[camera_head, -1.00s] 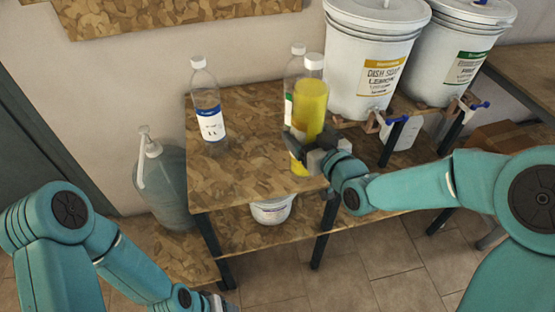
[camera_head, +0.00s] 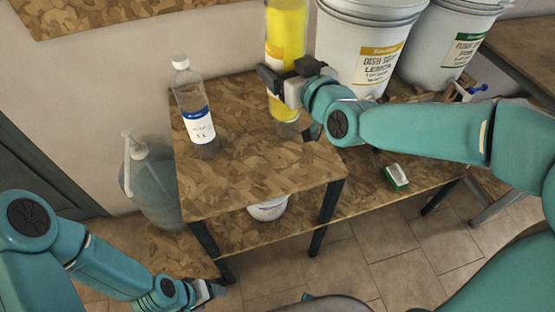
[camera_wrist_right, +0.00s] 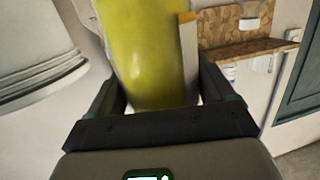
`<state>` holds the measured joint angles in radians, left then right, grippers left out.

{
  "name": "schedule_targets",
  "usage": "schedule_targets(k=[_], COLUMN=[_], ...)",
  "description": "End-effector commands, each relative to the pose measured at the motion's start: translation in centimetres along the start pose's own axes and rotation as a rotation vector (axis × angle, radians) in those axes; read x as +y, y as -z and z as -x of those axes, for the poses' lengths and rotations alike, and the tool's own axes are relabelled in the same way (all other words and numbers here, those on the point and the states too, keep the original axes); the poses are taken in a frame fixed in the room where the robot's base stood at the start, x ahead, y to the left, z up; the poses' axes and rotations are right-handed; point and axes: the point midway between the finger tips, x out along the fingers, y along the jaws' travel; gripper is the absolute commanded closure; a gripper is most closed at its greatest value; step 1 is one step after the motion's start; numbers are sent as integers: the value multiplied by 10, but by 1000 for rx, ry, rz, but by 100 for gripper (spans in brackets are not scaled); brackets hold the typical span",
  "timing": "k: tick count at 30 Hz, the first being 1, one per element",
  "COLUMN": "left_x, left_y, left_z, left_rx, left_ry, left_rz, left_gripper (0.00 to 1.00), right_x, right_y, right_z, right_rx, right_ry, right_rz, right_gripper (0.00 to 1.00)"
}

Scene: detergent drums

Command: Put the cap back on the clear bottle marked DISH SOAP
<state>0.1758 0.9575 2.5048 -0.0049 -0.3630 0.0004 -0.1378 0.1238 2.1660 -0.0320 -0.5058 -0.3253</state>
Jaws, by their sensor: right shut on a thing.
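My right gripper (camera_head: 283,85) is shut on a bottle of yellow liquid (camera_head: 286,35) and holds it upright above the wooden table; its top is cut off by the frame. The yellow liquid also fills the middle of the right wrist view (camera_wrist_right: 150,50), between the two fingers. Another clear bottle (camera_head: 194,105) with a blue and white label and a white cap stands at the table's left. Its label is too small to read surely. My left gripper (camera_head: 208,292) is low at the left, its jaws unclear.
Two white drums stand behind: one marked DISH SOAP LEMON (camera_head: 365,45), one with a green label (camera_head: 455,35). The wooden table (camera_head: 255,165) is clear in front. A pump jug (camera_head: 155,185) stands left, a green-and-white item (camera_head: 397,177) on the lower shelf.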

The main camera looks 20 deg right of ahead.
Motion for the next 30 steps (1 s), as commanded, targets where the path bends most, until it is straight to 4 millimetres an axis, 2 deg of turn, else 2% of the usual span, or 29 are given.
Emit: schedule_targets(k=[1,10,14,30], left_x=[0,0,0,-2], left_y=[0,0,0,0], left_z=[0,0,-1,-4], left_rx=[0,0,0,0], left_ry=[0,0,0,0], left_rz=[0,0,0,0], left_gripper=[36,36,36,36], right_x=[1,1,0,0], right_y=[4,4,-6,-123], right_z=[2,4,2,-20], right_rx=[10,10,4,2], right_ry=[-3,-4,-3,0], right_rz=[1,0,1,-1], right_gripper=[100,100,100,100])
